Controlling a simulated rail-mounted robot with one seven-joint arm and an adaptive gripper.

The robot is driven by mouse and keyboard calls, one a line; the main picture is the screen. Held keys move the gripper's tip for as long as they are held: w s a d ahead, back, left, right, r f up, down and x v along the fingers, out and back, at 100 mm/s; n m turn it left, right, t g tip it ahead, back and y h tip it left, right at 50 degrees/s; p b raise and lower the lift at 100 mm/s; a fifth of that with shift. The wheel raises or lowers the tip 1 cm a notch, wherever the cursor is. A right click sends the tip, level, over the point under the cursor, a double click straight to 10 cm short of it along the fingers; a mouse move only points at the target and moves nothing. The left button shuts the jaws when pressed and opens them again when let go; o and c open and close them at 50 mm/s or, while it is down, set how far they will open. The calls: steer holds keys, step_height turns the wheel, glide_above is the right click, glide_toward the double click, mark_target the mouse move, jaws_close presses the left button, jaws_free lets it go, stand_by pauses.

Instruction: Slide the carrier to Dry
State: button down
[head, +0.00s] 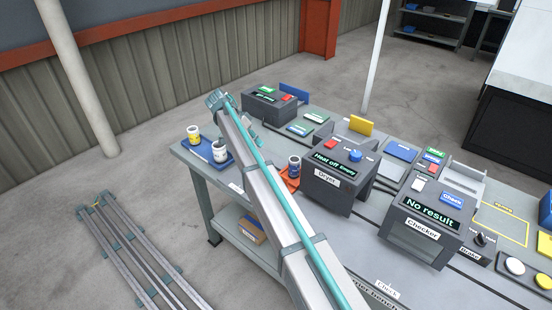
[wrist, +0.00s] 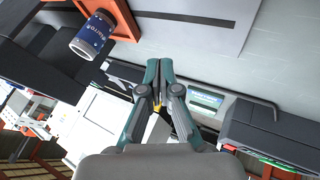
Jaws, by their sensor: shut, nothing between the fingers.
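The Dryer (head: 337,185) is a dark box whose display seems to read "Heat off, empty". A dark slotted track (head: 370,220) runs along the bench near the Dryer and the Checker (head: 425,222). A grey frame with an upright bar (head: 464,177) stands behind the Checker; I cannot tell whether it is the carrier. In the wrist view, my gripper (wrist: 158,66) is shut and empty.
A labelled can (wrist: 92,36) on an orange tray (wrist: 125,22) is left of my fingers. Two cups stand on a blue tray (head: 207,152) at the bench's left end. A control box (head: 268,103) with buttons stands at the back. Switches and round buttons (head: 515,266) are at right.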

steer(key=p, duration=0.3)
glide_toward(280, 169)
steer(key=w+d+f, duration=0.2)
steer(key=f, duration=0.1)
steer(key=shift+w+d+f, duration=0.3)
steer(key=shift+w, duration=0.05)
steer(key=s+d, duration=0.1)
steer(key=d+p, duration=0.1)
steer(key=shift+s+d+f, duration=0.25)
steer(key=shift+s+d, duration=0.1)
steer(key=shift+d, duration=0.05)
steer(key=shift+s+d+f+p, duration=0.1)
steer(key=shift+s+d+p, duration=0.1)
steer(key=shift+d+p, duration=0.15)
steer(key=shift+s+d, duration=0.25)
steer(key=shift+d, duration=0.05)
steer(key=s+d+b, duration=0.1)
steer(key=s+d, duration=0.1)
steer(key=d, duration=0.1)
steer(key=s+d+b, duration=0.1)
steer(key=s+d, duration=0.1)
steer(key=d, duration=0.1)
steer(key=s+d+b, duration=0.2)
steer(key=s+d, duration=0.1)
steer(key=shift+d+f, duration=0.1)
steer(key=shift+d, duration=0.4)
steer(key=shift+w+a, duration=0.1)
